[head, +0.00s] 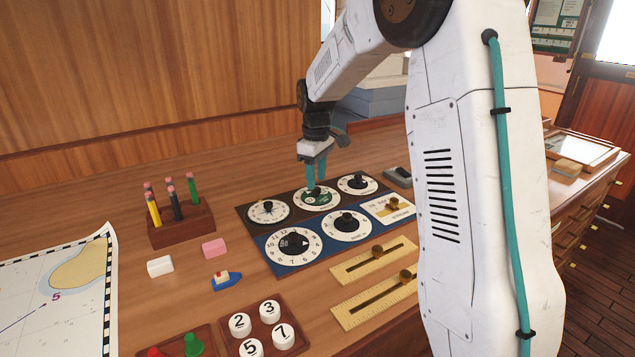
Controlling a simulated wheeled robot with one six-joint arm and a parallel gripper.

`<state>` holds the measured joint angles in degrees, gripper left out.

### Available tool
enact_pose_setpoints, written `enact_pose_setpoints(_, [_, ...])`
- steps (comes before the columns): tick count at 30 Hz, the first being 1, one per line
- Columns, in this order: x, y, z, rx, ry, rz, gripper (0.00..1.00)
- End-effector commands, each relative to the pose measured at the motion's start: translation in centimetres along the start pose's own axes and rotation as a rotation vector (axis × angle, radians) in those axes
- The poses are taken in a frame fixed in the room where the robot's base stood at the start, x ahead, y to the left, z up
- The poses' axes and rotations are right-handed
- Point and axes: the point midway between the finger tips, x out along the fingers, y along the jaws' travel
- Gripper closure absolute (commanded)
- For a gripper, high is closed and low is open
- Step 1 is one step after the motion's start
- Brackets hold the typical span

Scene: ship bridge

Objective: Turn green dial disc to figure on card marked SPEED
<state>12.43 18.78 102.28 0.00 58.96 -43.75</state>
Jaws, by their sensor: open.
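The green dial disc (325,203) is the green-centred dial with a white rim and a dark knob, in the middle of the back row on the dark panel. My gripper (316,186) points down over it with its teal fingers open. The fingertips are at the knob; whether they touch it I cannot tell. They hide part of the dial, and its setting is too small to read. I cannot make out a card marked SPEED. A board with papers (556,22) hangs at the top right, its writing too small to read.
Other dials (268,211) stand close around the green one. Two brass sliders (374,261) lie in front. A pencil block (181,222), erasers (214,247), a toy boat (226,281), numbered pieces (270,311) and a chart (60,290) are to the left.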

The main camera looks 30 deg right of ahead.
Motion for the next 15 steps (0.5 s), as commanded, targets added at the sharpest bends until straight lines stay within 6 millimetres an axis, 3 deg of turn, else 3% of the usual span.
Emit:
enact_pose_setpoints(6, [2.2, 0.0, 0.1, 0.002, -0.001, -0.001, 0.57])
enact_pose_setpoints(15, [2.4, 0.2, 0.2, 0.005, 0.0, 0.0, 0.57])
